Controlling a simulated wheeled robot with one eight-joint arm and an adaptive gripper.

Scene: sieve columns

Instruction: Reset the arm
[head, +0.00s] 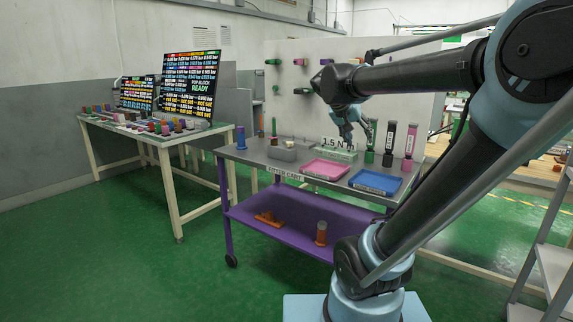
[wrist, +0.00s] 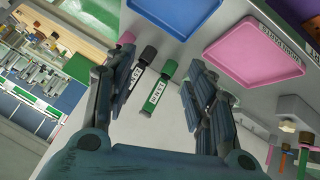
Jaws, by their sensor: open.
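My arm reaches over the purple cart (head: 300,232), with my gripper (head: 347,132) in front of the white panel. In the wrist view my gripper (wrist: 163,82) has its fingers spread and nothing held between them. Labelled columns stand at the cart's back right: a green one (head: 370,142), a black one (head: 389,143) and a pink-based one (head: 409,147). In the wrist view the green column (wrist: 157,90) and the black column (wrist: 138,72) appear between the fingers, beyond them. The left finger partly hides the pink-capped one.
A pink tray (head: 325,169) and a blue tray (head: 375,182) lie on the cart top. A grey box (head: 289,151) and a display reading 1.5 N m (head: 338,143) stand behind. The left table (head: 150,139) holds coloured pieces and screens. Green floor is free ahead of the cart.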

